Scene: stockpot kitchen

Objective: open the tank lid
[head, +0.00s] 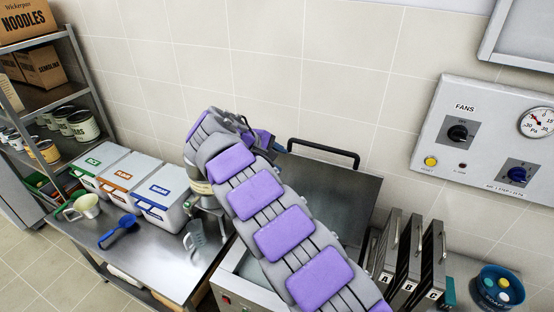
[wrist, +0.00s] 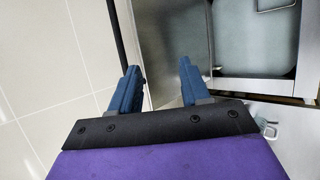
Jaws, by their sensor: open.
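The tank (head: 232,286) is a steel box at the lower centre of the head view, partly hidden behind my arm. Its steel lid (head: 350,190) stands raised at the back near the tiled wall, with a black bar handle (head: 325,147) along its top edge. In the wrist view the lid's panel (wrist: 170,45) lies beyond my fingers, and the handle (wrist: 117,40) is a dark bar at left. The tank's pale interior (wrist: 250,45) shows at right. My gripper (wrist: 158,78) is open with nothing between its blue fingers. In the head view it is beside the handle's left end.
A steel table (head: 155,255) at left holds labelled bins (head: 160,196), a blue scoop (head: 120,228) and a clear jug (head: 194,236). Several lettered upright panels (head: 408,262) and a blue tub (head: 497,287) stand at right. A control panel (head: 480,140) is on the wall.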

